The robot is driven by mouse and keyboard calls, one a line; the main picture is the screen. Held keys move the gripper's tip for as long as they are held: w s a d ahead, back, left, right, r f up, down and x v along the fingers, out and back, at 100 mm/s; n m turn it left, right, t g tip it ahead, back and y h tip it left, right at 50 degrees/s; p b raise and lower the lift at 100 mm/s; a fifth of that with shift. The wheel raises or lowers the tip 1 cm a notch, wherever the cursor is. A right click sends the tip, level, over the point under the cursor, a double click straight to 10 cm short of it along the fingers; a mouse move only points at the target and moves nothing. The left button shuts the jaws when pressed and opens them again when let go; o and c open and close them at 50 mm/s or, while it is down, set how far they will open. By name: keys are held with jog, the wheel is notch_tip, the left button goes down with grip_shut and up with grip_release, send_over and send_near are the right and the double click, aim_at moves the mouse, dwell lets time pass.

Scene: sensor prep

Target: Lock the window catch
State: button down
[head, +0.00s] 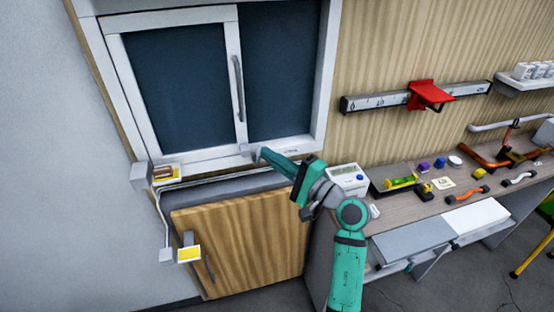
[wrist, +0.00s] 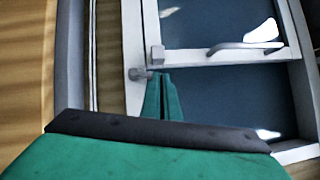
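The window (head: 232,75) has a white frame and two dark panes, with a long grey handle (head: 238,88) on the sash's upright; the handle also shows in the wrist view (wrist: 235,47). The small grey catch (head: 245,149) is at the bottom of the sash; in the wrist view its rounded lever (wrist: 138,73) lies on the white frame below a small block (wrist: 157,54). My gripper (head: 262,152) reaches to the catch from the right. In the wrist view its teal fingers (wrist: 160,78) are together, tips right beside the lever. Whether they touch it is unclear.
A wooden cabinet door (head: 240,238) is below the window. A red bracket (head: 430,95) sits on a wall rail.

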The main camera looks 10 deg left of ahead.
jog(key=shift+f, duration=0.2)
jog(key=v, duration=1.4)
jog(key=shift+s+a+f, duration=0.15)
